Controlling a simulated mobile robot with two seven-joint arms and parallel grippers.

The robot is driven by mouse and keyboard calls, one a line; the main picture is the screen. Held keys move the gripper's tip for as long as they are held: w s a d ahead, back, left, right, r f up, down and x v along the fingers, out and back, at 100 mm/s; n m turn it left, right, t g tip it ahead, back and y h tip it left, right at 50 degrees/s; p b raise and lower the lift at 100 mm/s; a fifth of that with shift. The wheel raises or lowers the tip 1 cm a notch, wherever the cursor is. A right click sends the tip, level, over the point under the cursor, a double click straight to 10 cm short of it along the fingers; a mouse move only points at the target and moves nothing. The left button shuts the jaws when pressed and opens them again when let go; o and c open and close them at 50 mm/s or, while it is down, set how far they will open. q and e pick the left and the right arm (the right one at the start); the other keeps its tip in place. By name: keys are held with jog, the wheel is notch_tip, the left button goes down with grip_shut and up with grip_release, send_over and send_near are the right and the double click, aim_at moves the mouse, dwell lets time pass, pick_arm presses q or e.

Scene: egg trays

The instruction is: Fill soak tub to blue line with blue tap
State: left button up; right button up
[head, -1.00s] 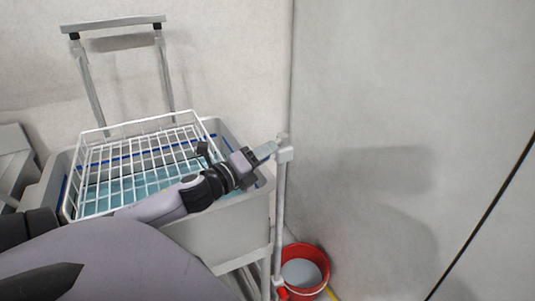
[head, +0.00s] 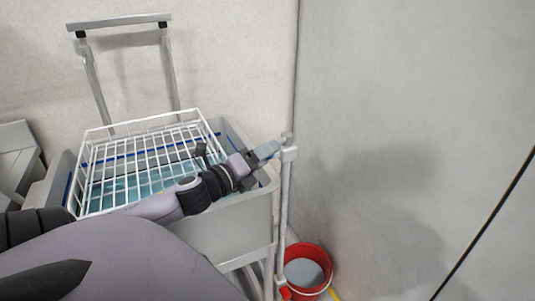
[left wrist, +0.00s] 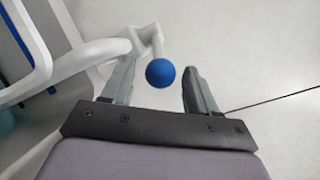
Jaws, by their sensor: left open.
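The grey soak tub (head: 232,222) stands at left centre in the head view, with blue-green water inside below a blue line (head: 128,155) on its wall. A white wire basket (head: 150,125) sits tilted in the tub. My left gripper (head: 268,150) reaches over the tub's right rim to the top of a white standpipe (head: 284,200). In the left wrist view, the blue ball knob of the tap (left wrist: 160,73) shows between the open fingers of my left gripper (left wrist: 155,85), with a gap to the right finger. My right gripper is not in view.
A red bucket (head: 325,254) with grey contents stands on the floor at the foot of the standpipe. A metal frame (head: 93,85) rises behind the tub. A bare wall (head: 400,120) fills the right side.

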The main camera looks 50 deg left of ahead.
pick_arm(q)
jog(key=shift+s, duration=2.8)
jog(key=shift+c, duration=0.2)
